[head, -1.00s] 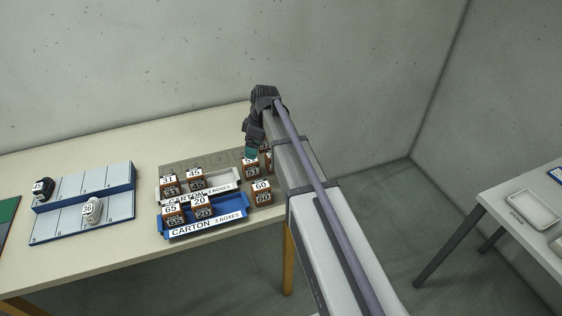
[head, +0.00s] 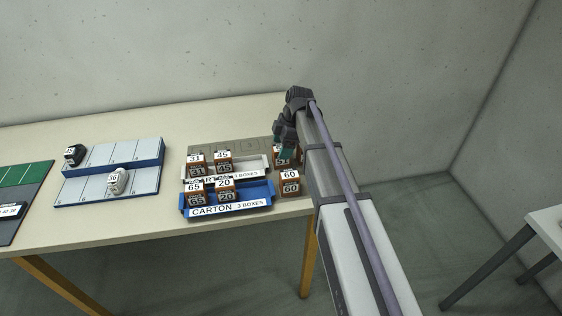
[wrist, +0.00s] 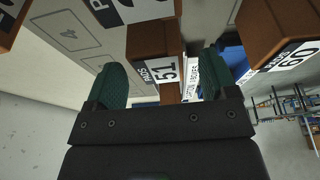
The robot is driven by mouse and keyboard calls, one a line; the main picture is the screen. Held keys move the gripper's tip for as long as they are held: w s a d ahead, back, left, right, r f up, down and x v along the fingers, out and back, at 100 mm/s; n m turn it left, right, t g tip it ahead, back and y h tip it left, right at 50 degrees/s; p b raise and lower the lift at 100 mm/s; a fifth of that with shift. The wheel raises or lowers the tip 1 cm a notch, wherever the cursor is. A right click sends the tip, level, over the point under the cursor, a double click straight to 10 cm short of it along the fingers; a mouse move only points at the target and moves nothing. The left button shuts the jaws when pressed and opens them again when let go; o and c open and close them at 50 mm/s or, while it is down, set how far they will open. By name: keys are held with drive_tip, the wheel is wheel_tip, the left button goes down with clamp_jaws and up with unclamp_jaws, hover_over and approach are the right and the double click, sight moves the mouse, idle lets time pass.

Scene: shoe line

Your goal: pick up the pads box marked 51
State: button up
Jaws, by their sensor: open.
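The pads box marked 51 (wrist: 153,42) is brown with a white label and shows at the upper middle of the wrist view. My gripper (wrist: 162,82) is open, its two green fingertips apart, with the box's labelled end in the gap between them; I see no contact. In the head view my gripper (head: 286,152) is low over the right end of the box group and partly covers a brown box there, whose number I cannot read.
The box marked 60 (wrist: 272,32) stands close to the right fingertip and also shows in the head view (head: 290,184). A blue carton (head: 228,208) and a white carton hold several numbered boxes at left. A shoe rack (head: 110,186) stands further left.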

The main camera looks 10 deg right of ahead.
drive_tip(key=b+x, duration=0.2)
drive_tip(key=x, duration=0.2)
drive_tip(key=shift+w+d+f+b, duration=0.1)
drive_tip(key=shift+d+f+b, duration=0.1)
drive_tip(key=shift+b, duration=0.1)
drive_tip(key=shift+r, duration=0.3)
drive_tip(key=shift+a, duration=0.1)
drive_tip(key=c, duration=1)
